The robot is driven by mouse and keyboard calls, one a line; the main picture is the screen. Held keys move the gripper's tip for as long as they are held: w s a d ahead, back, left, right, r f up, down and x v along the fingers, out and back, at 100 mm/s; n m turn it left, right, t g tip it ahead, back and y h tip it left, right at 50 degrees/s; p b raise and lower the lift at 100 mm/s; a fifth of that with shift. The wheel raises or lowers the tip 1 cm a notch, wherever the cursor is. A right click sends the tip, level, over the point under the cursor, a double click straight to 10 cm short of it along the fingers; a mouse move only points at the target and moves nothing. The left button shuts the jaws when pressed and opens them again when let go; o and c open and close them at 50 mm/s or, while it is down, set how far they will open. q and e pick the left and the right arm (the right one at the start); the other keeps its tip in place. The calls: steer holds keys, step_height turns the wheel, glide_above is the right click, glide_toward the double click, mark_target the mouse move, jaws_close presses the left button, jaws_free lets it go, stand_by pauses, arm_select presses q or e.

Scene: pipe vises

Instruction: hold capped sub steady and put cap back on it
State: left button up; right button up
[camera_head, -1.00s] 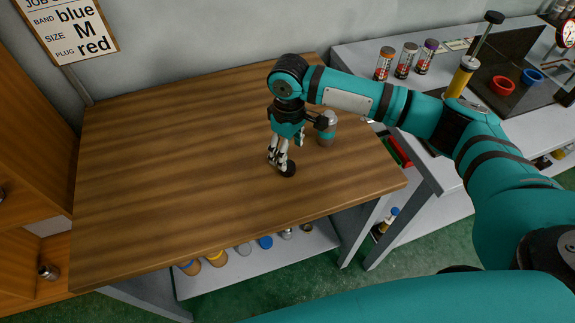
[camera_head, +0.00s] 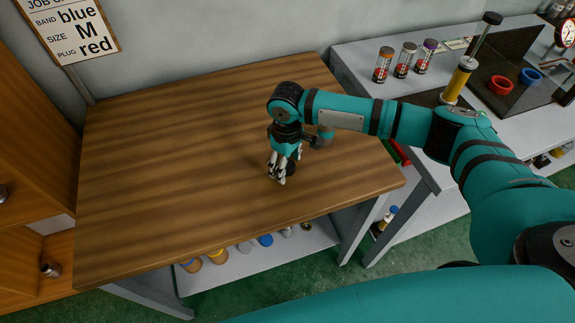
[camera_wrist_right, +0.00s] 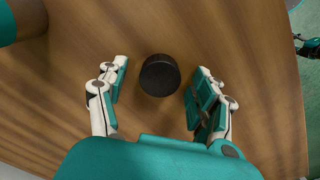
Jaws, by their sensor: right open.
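A black round cap (camera_wrist_right: 160,76) lies on the wooden table between the two fingers of my right gripper (camera_head: 278,179). The fingers are open, with a visible gap on each side of the cap in the right wrist view. In the head view the cap (camera_head: 291,168) is partly hidden behind the fingers. My left gripper is not in view.
The wooden table (camera_head: 180,160) is clear to the left. A grey side bench at right holds several small canisters (camera_head: 402,60), a yellow plunger tool (camera_head: 459,80), a red ring (camera_head: 501,85) and a blue ring (camera_head: 531,76). A job sign (camera_head: 75,30) stands at back left.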

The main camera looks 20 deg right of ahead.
steer(key=shift+c, duration=0.3)
steer(key=c, duration=1)
steer(key=shift+r, duration=0.15)
steer(key=shift+r, duration=0.6)
step_height(320, 180, up, 2)
steer(key=shift+r+b, duration=0.15)
steer(key=shift+b, duration=0.45)
steer(key=s+a, duration=0.2)
steer(key=a, duration=0.2)
steer(key=s+a+r+b, duration=0.1)
steer(key=s+a, duration=0.2)
steer(key=a, duration=0.2)
steer(key=s+a+b, duration=0.1)
steer(key=s+a, duration=0.2)
steer(key=a, duration=0.1)
steer(key=shift+s+a+r, duration=0.15)
steer(key=shift+s+a, duration=0.1)
steer(key=shift+a, duration=0.1)
steer(key=shift+d, duration=0.1)
